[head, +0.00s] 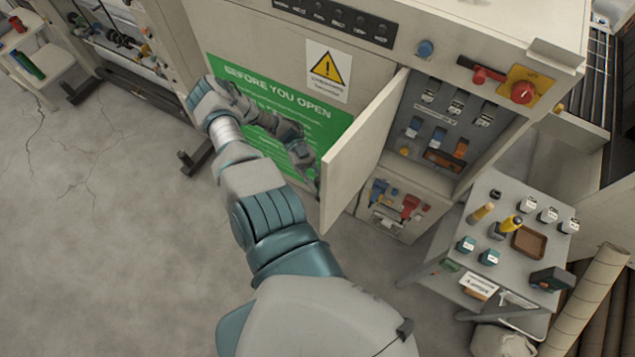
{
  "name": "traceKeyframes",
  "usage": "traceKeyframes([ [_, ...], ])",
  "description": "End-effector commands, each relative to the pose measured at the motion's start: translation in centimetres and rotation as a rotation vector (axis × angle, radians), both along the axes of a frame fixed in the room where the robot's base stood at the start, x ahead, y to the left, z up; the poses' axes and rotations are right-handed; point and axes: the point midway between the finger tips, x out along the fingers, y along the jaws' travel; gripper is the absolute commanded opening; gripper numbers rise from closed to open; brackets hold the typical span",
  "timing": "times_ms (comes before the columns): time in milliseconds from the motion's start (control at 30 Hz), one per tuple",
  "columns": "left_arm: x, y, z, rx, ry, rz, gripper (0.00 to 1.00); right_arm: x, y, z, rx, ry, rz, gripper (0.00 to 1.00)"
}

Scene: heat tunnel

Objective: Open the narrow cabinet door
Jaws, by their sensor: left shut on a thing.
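The narrow cabinet door (362,152) stands swung well out from the cabinet (480,28), with its inner face toward me. Its free edge points toward the front left. The opened compartment (440,125) shows rows of switches and coloured blocks. My left gripper (312,178) is at the outer side of the door, near its free edge, and is shut on it. The fingertips are partly hidden behind the door, so the exact place of the grip is not visible. My right gripper is not in view.
A green sign (275,112) and a yellow warning label (327,70) are on the cabinet front. A small grey table (470,220) with tools and small boxes stands at the right, with a rolled tube (590,300) beside it. The floor (110,240) at the left is clear.

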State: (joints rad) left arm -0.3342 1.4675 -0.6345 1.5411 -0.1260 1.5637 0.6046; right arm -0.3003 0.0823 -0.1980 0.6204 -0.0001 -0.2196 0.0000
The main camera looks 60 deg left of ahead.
Motion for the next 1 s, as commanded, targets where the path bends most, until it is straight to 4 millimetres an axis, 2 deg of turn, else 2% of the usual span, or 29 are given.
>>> traceKeyframes([
  [200,0.1,0.2,0.0,-0.002,-0.002,0.001,0.00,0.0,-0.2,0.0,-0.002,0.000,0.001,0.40],
  [233,0.1,0.2,0.0,-0.002,-0.002,0.001,0.18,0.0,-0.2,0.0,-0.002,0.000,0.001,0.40],
  [300,0.1,0.2,0.0,-0.003,-0.002,0.001,0.35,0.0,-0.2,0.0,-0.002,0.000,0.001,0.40],
  [333,0.1,0.2,0.0,-0.003,-0.002,0.001,0.39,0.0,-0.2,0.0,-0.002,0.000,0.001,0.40],
  [667,0.1,0.4,0.0,-0.002,-0.001,0.001,0.39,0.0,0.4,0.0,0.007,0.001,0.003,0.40],
  [767,0.2,1.6,-0.1,0.000,-0.002,0.002,0.39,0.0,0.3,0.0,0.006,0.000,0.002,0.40],
  [1000,0.5,5.9,-0.2,-0.002,-0.004,0.004,0.39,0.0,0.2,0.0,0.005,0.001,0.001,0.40],
])
